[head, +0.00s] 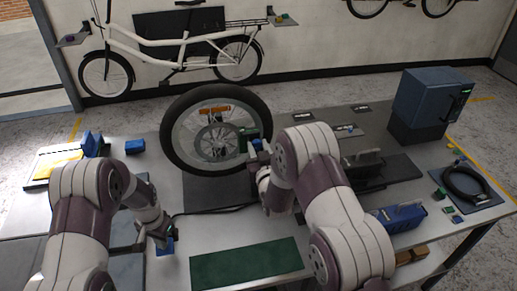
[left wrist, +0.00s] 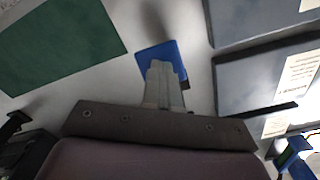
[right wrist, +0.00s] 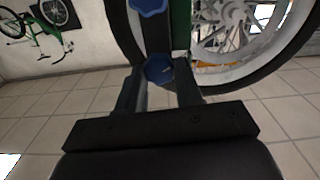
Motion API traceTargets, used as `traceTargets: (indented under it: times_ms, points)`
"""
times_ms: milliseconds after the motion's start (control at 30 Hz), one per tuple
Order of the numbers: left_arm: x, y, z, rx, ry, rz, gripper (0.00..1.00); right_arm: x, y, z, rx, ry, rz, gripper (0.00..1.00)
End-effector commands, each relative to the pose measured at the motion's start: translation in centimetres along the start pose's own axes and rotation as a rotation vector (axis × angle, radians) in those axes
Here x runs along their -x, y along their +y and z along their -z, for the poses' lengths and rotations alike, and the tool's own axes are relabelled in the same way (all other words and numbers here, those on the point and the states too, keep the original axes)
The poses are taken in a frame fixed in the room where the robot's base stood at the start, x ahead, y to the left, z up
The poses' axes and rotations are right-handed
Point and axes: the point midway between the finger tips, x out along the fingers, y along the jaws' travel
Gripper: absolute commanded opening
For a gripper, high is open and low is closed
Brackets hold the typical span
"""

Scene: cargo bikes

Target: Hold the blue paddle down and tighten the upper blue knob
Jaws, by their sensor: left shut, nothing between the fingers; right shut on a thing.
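The blue paddle (head: 167,246) lies at the front of the bench. My left gripper (head: 160,235) is shut and empty, pointing down at it. In the left wrist view the closed fingertips (left wrist: 164,72) overlap the paddle (left wrist: 153,56) and look to press on it; exact contact is hard to see. My right gripper (right wrist: 160,84) is shut on a blue knob (right wrist: 158,68) beside the wheel. A second blue knob (right wrist: 148,5) shows at the top edge of the right wrist view. In the head view my right gripper (head: 261,165) partly hides this place.
The bicycle wheel (head: 217,130) stands upright behind my right gripper. A green mat (head: 247,264) lies at the front. A blue box (head: 430,100) on a dark base and a coiled black cable (head: 465,184) are at the right. A dark cable (head: 215,209) runs between my arms.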

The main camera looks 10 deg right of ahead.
Motion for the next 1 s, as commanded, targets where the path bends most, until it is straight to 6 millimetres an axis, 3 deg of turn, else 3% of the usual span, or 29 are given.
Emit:
traceTargets:
  times_ms: [367,1000]
  points:
    - [-0.06,0.0,-0.02,0.0,0.0,0.0,0.0,0.02,0.05,-0.1,-0.142,-0.002,-0.001,0.05]
    - [-0.08,0.02,-0.05,0.0,-0.001,-0.001,0.0,0.03,0.16,-0.17,-0.736,-0.002,-0.001,0.05]
